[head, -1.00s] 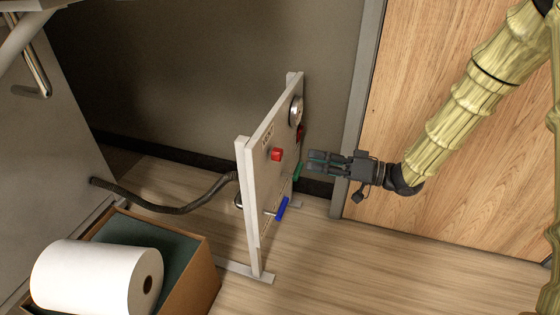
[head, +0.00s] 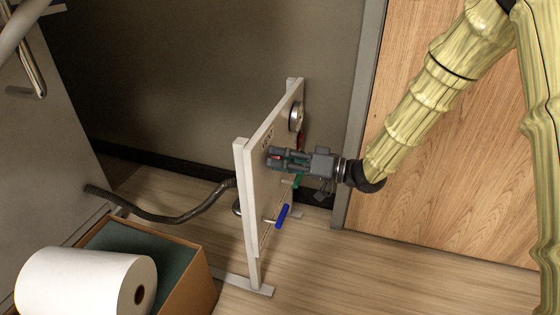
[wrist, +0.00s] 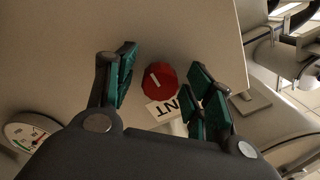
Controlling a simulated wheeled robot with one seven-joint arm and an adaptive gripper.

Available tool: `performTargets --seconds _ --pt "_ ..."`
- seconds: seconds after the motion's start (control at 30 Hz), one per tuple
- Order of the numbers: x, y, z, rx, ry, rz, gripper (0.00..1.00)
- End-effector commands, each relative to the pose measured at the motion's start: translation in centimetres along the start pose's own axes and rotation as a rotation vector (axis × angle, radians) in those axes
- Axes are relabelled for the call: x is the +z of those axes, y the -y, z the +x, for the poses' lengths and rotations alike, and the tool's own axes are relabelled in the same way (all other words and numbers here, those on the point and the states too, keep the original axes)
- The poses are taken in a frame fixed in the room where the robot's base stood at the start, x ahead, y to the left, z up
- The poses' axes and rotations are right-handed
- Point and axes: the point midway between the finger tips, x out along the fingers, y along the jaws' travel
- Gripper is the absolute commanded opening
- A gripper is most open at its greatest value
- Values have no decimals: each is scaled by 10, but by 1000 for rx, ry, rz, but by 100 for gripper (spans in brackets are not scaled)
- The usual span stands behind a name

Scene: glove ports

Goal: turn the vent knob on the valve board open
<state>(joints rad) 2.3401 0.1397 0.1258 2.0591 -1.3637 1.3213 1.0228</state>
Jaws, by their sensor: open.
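The valve board (head: 258,200) stands upright on feet on the floor. Its red faceted vent knob (wrist: 160,79) has a white pointer line and sits above a partly hidden label reading "NT" (wrist: 163,108) in the wrist view. My gripper (head: 272,158) is at the board's face in the head view, where it mostly hides the knob. In the wrist view my gripper (wrist: 164,72) is open, with green-padded fingers on the left and right of the knob. Gaps show between the pads and the knob. I cannot tell how deep the fingers reach around it.
The board also carries a round gauge (head: 296,116), a green handle (head: 297,181) and a blue handle (head: 282,215) below my gripper. A dark hose (head: 180,218) runs behind it. A box (head: 190,285) with a white paper roll (head: 85,285) stands at lower left.

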Motion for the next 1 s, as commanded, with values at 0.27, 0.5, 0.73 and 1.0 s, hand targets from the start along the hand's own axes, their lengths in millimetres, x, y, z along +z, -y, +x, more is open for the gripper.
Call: performTargets --seconds 0.27,0.5,0.73,1.0 --pt "0 0 0 0 0 0 24" --pt "0 0 -1 0 0 -2 7" --pt "-2 2 -1 2 1 -49 7" --pt "-4 3 -1 7 6 -224 7"
